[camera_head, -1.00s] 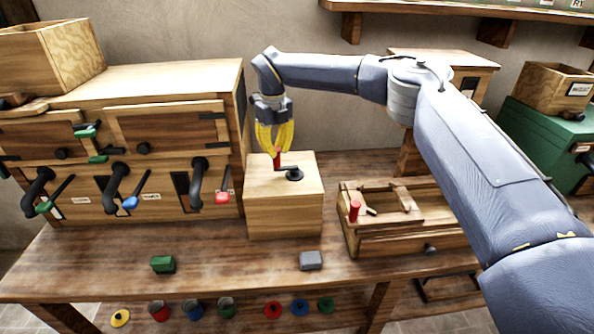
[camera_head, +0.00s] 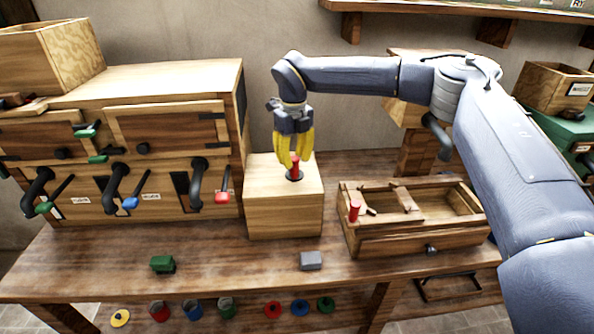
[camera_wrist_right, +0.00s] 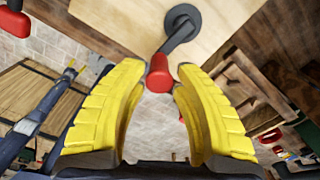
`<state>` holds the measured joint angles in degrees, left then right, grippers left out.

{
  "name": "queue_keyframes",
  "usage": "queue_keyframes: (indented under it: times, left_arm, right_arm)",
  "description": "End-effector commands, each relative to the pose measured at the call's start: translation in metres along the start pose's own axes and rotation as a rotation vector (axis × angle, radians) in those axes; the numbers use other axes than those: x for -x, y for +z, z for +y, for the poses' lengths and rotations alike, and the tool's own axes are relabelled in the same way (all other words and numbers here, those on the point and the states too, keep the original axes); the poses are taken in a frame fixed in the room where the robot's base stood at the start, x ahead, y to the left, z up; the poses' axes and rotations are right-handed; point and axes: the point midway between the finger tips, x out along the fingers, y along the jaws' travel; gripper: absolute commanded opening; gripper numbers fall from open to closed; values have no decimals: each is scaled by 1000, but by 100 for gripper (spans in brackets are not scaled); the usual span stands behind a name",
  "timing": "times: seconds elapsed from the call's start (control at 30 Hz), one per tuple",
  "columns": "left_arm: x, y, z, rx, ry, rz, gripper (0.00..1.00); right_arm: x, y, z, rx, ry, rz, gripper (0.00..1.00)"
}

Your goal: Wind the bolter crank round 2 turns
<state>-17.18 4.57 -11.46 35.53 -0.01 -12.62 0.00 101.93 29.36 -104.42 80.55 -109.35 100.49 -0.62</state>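The crank (camera_head: 295,175) sits on top of a plain wooden box (camera_head: 284,212) in the middle of the bench. It has a dark hub and arm and an upright red handle (camera_head: 295,163). In the right wrist view, the dark arm (camera_wrist_right: 181,30) runs from the round hub to the red handle (camera_wrist_right: 159,76). In the wrist view the handle lies between the fingertips (camera_wrist_right: 161,74).
A wooden cabinet (camera_head: 170,85) with several levers stands close on the left. A drawered wooden box (camera_head: 400,245) with a red peg (camera_head: 355,210) stands on the right. A green block (camera_head: 162,264) and grey block (camera_head: 311,260) lie at the bench front.

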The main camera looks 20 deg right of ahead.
Motion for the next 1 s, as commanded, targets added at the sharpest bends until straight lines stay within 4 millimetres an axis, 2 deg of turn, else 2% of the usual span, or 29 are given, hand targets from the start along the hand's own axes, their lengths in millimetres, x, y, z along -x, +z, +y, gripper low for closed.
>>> queue_keyframes:
  times: [0.03, 0.2, 0.53, 1.0]
  left_arm:
    - [0, 0, 0, 0, 0, 0, 67]
    - [0, 0, 0, 0, 0, 0, 67]
    - [0, 0, 0, 0, 0, 0, 67]
    - [0, 0, 0, 0, 0, 0, 67]
  right_arm:
    - [0, 0, 0, 0, 0, 0, 35]
    - [1, 0, 0, 0, 1, -1, 54]
    - [5, 1, 1, 0, 1, -2, 54]
    - [44, 1, 0, -1, 0, -2, 54]
